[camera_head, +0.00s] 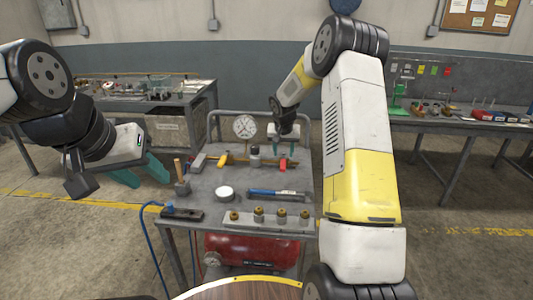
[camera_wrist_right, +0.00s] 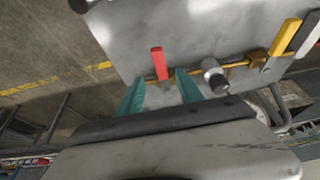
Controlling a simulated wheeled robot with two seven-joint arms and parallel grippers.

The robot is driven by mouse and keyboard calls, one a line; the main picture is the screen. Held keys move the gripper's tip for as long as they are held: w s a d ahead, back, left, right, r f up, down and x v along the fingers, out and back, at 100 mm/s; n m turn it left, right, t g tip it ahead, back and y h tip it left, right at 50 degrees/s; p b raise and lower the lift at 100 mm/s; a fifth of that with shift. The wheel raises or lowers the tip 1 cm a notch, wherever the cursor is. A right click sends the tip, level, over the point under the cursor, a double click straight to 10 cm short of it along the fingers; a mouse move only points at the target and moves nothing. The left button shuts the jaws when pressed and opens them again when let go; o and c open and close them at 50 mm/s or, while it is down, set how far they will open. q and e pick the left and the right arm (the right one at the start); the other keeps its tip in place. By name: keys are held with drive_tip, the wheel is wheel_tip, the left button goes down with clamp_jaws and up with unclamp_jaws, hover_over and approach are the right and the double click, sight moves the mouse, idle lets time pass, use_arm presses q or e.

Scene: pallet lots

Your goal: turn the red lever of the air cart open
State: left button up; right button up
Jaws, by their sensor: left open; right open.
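The air cart (camera_head: 205,193) stands in front of me with a dial gauge at its back. The red lever (camera_head: 284,163) is on the brass pipe at the cart's back right. In the right wrist view the red lever (camera_wrist_right: 158,64) rises from the pipe, in line with the gap between my right gripper's fingers. My right gripper (camera_head: 284,146) is open with green fingers; its fingertips (camera_wrist_right: 158,88) lie on either side of the lever's line. Whether they touch it I cannot tell. My left gripper (camera_head: 142,175) is open and empty, left of the cart.
A yellow lever (camera_head: 222,160) and a round valve body share the pipe (camera_wrist_right: 238,64). A blue tool (camera_head: 275,193), a white round tin (camera_head: 225,193), a hammer and several brass fittings lie on the cart top. A red tank (camera_head: 250,250) is below. Benches stand behind on both sides.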

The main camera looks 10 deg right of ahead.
sight(283, 164)
drive_tip(key=x, duration=0.7)
drive_tip(key=shift+w+f, duration=0.2)
drive_tip(key=shift+f, duration=0.1)
drive_tip(key=shift+c, duration=0.4)
clamp_jaws()
idle(0.7)
